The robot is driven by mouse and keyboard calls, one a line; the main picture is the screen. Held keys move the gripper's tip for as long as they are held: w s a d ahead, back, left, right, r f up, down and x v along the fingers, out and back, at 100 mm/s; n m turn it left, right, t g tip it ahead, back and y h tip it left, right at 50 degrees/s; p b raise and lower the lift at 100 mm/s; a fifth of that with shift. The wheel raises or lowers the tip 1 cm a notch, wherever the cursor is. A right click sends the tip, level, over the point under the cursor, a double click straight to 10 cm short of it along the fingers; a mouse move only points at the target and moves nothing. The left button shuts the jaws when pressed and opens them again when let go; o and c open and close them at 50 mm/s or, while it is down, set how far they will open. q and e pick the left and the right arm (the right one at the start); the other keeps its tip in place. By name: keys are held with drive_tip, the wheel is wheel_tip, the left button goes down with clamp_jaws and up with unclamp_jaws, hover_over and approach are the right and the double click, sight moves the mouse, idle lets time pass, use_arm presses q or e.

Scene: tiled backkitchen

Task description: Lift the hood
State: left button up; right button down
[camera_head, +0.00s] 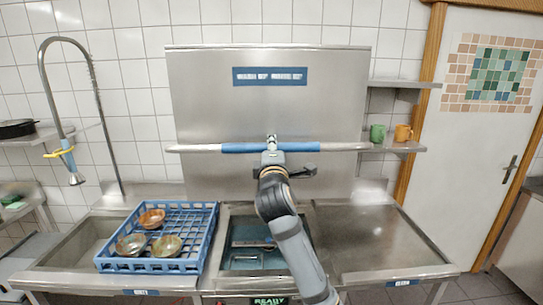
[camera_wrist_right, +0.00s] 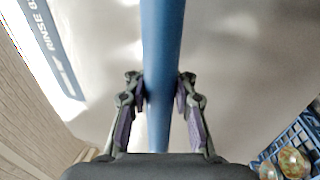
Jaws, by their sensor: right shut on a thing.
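The hood (camera_head: 330,100) is a big steel box at the back with a blue label strip near its top. A horizontal bar handle (camera_head: 345,147) with a blue grip (camera_head: 240,148) crosses its front. My right gripper (camera_head: 271,146) is shut on the middle of the blue grip. In the right wrist view the blue grip (camera_wrist_right: 163,60) runs between the two fingers of the right gripper (camera_wrist_right: 162,95). The hood stands above the counter, with the machine's open bay below it. My left gripper is not in view.
A blue dish rack (camera_head: 210,235) with several bowls stands on the left counter. A tall spray tap (camera_head: 75,178) is at the left. Green and orange mugs (camera_head: 403,133) sit on the right shelf (camera_head: 400,147). The right counter (camera_head: 375,235) is clear.

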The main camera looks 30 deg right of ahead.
drive_tip(key=shift+s+r, duration=0.1)
drive_tip(key=shift+r, duration=0.4)
drive_tip(key=c, duration=1.3)
unclamp_jaws()
drive_tip(key=shift+a, duration=0.1)
drive_tip(key=shift+o, duration=1.1)
drive_tip(key=shift+s+a+r, duration=0.1)
drive_tip(key=shift+s+a, duration=0.05)
drive_tip(key=shift+s, duration=0.15)
drive_tip(key=shift+f, duration=0.2)
drive_tip(key=v, duration=0.7)
drive_tip(key=shift+s+a, duration=0.15)
drive_tip(key=shift+s, duration=0.05)
drive_tip(key=shift+w, duration=0.1)
